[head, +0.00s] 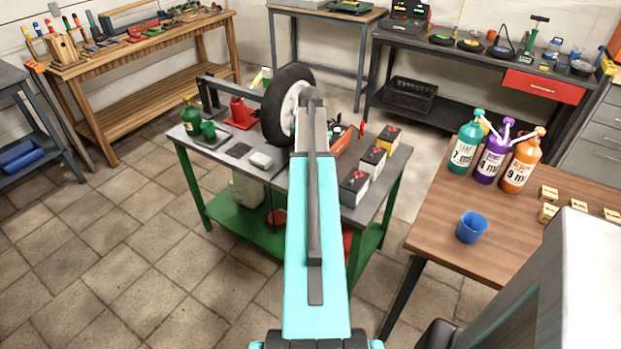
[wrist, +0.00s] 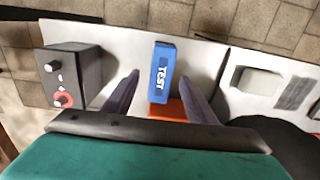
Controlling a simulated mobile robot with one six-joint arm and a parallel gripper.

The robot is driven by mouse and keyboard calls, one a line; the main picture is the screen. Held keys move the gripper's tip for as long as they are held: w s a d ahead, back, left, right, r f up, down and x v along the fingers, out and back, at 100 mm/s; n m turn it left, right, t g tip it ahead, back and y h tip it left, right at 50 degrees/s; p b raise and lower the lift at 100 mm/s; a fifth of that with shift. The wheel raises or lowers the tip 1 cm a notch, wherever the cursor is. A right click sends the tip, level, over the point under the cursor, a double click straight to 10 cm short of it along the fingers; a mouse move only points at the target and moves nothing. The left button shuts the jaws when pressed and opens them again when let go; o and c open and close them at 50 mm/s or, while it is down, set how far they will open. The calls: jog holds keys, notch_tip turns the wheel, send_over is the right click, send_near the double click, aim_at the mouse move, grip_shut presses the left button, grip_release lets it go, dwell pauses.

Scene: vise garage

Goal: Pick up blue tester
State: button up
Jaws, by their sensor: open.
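The blue tester (wrist: 161,82), a small upright-looking block marked "TEST", shows in the middle of the wrist view on a light grey table top. My gripper (wrist: 159,77) is open, with one dark finger to the left of the tester and one to the right. Gaps show on both sides, and nothing is held. An orange-red object (wrist: 168,110) lies just below the tester in the wrist view. In the head view my arm covers the tester and the fingers.
The green-legged table (head: 235,165) carries a wheel (head: 276,108), a white block (head: 261,160) and a row of battery-like boxes (head: 354,187). One dark box with knobs (wrist: 72,76) stands left of my fingers. A wooden table (head: 440,215) with bottles and a blue cup (head: 471,228) is to the right.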

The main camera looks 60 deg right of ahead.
jog(key=shift+f, duration=0.25)
jog(key=shift+d+f+p, duration=0.1)
jog(key=shift+f+p, duration=0.55)
jog(key=shift+f, duration=1.85)
jog(key=c, duration=1.3)
